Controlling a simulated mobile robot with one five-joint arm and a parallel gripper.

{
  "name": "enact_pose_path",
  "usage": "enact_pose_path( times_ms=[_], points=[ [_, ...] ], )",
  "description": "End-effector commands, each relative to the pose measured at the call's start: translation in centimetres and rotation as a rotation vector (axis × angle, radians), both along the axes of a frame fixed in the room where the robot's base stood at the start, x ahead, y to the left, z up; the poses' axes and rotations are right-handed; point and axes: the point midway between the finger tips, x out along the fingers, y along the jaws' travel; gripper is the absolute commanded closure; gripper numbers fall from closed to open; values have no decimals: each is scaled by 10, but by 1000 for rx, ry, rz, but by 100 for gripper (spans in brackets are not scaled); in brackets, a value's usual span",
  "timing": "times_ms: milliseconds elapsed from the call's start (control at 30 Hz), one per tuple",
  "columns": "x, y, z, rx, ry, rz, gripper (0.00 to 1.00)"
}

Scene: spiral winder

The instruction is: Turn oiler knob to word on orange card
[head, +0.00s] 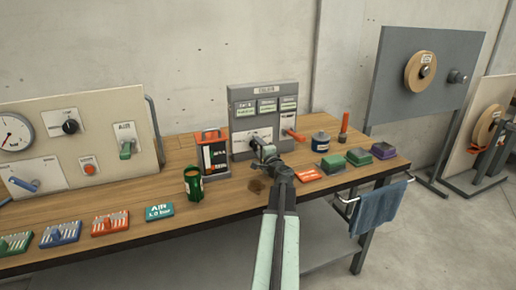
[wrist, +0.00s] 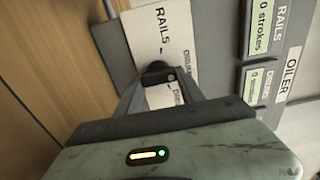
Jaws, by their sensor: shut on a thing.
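The grey oiler (head: 289,91) stands at the back of the bench, with small screens across its top. My gripper (head: 258,144) is at its lower front, covering the knob in the head view. In the wrist view the dark knob (wrist: 157,70) sits on a white plate (wrist: 150,30) between my fingertips (wrist: 158,80), and my gripper is shut on it. RAILS is readable on the plate; other words there are partly hidden or blurred. The knob's pointing direction is unclear.
The oiler's screens (wrist: 262,25) show 0 strokes for RAILS and another line. An orange lever (head: 294,135) is right of the knob plate.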

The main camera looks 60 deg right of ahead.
Motion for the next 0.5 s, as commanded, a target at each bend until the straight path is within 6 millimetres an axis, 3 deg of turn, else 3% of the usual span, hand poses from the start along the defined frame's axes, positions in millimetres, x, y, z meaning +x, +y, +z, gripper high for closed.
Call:
enact_pose_path(
  times_ms=[400, 433, 500],
  points=[
    [2, 0, 1, 7, -8, 3, 95],
    [2, 0, 1, 6, -7, 3, 49],
    [2, 0, 1, 6, -7, 3, 33]
  ],
)
